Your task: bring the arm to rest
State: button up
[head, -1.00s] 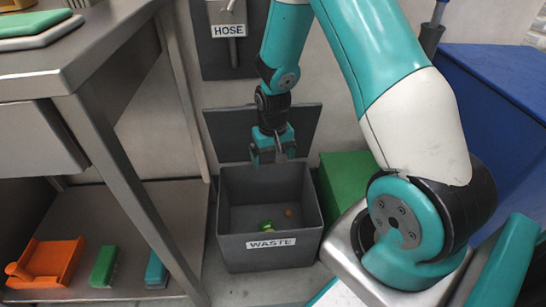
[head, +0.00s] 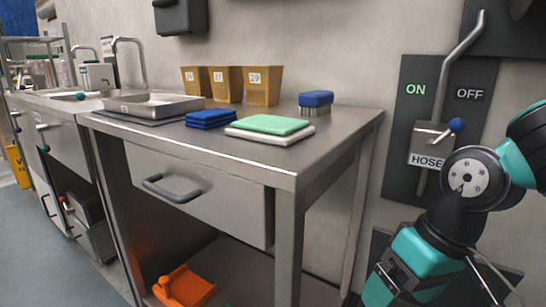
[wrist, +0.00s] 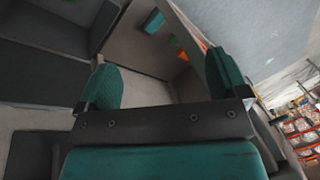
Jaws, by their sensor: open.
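My arm shows at the right edge of the head view, its teal and black wrist (head: 425,255) bent down in front of the wall. The fingertips are cut off or hidden there. In the wrist view my gripper (wrist: 165,82) has its two teal fingers wide apart, with nothing between them. Beyond the fingers lie a grey surface and a lower shelf, seen at a slant. The fingers touch nothing that I can see.
A steel table (head: 250,165) with a drawer stands left of my arm. On it are green (head: 268,124) and blue (head: 210,118) cloths, a brush (head: 315,102) and several brown bins (head: 228,84). An orange tool (head: 185,287) lies below. A hose panel (head: 405,130) is on the wall beside my arm.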

jog(key=s+a+r+n, duration=0.3)
jog(key=s+r, duration=0.1)
jog(key=s, duration=0.4)
notch_tip(320, 180, up, 31)
jog(key=p, duration=3.1)
jog(key=shift+w+d+r+y, duration=0.15)
jog(key=shift+d+y, duration=0.05)
jog(key=shift+y, duration=0.1)
